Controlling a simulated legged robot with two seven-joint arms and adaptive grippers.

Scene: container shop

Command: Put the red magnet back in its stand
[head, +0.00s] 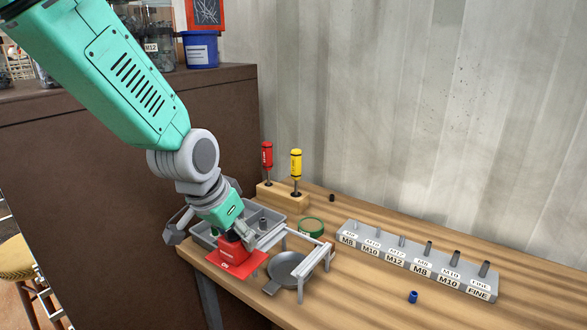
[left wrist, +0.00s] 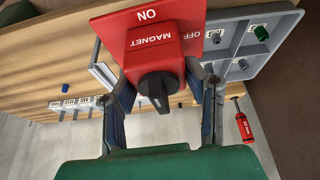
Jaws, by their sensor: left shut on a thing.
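The red magnet (head: 238,262) is a red block on a wide red plate, held low over the left front part of the table beside the grey tray. In the left wrist view the magnet (left wrist: 152,48) shows its MAGNET, ON and OFF labels and a black knob. My left gripper (head: 235,236) is shut on the magnet block, with one finger on each side of it (left wrist: 160,92). A grey metal frame on legs (head: 297,285), seemingly the stand, is just right of the magnet. A round grey dish (head: 291,268) is at the frame. Whether the magnet's plate touches anything below is unclear.
A grey compartment tray (head: 288,204) sits behind the magnet. Red (head: 267,155) and yellow (head: 296,164) screwdrivers stand in a wooden block. A green ring (head: 311,227), a labelled grey rack (head: 415,262) and a blue piece (head: 413,297) lie farther right. The front right is mostly clear.

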